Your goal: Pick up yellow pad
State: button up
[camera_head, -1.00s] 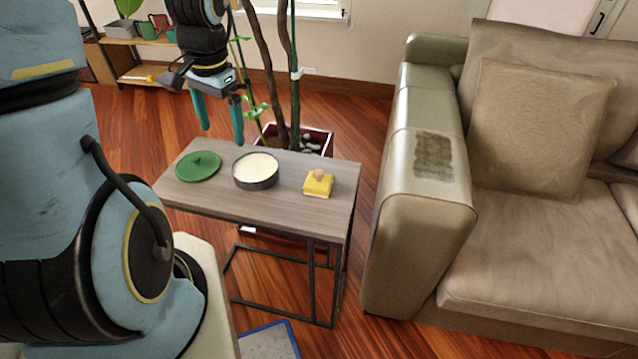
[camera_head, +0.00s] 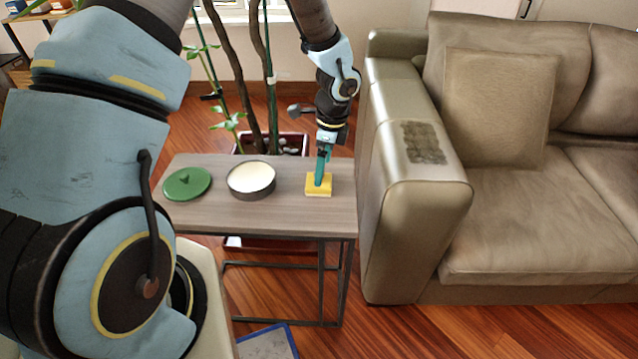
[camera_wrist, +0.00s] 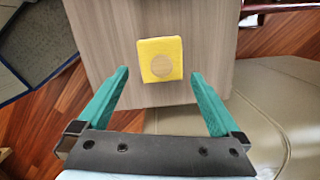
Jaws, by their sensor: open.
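The yellow pad (camera_head: 319,188) lies flat on the right end of the small grey wooden table (camera_head: 290,214). It is a small square block with a round tan knob on top, seen from above in the wrist view (camera_wrist: 160,50). My gripper (camera_head: 323,172) is over the pad in the head view, pointing down, and its fingers hide the knob there. In the wrist view my gripper (camera_wrist: 160,84) is open, with its two teal fingers apart and nothing between them. The pad appears beyond the fingertips, centred between them. The height gap is hard to tell.
A round tin with cream contents (camera_head: 251,179) and a green lid (camera_head: 188,184) lie left of the pad on the table. A potted plant (camera_head: 292,144) stands behind. A beige sofa (camera_head: 415,210) stands close to the table's right side.

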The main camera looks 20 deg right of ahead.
jog(key=shift+w+a+f+p, duration=0.15)
jog(key=shift+f, duration=0.75)
jog(key=shift+w+a+f+p, duration=0.1)
jog(key=shift+a+f+p, duration=0.1)
jog(key=shift+f, duration=0.65)
jog(key=shift+w+a+f+p, duration=0.15)
jog(key=shift+f, duration=0.75)
jog(key=shift+c, duration=0.2)
jog(key=c, duration=1.1)
notch_tip(320, 180, up, 10)
jog(key=shift+r+b, duration=0.1)
jog(key=shift+b, duration=0.25)
jog(key=shift+c, duration=0.2)
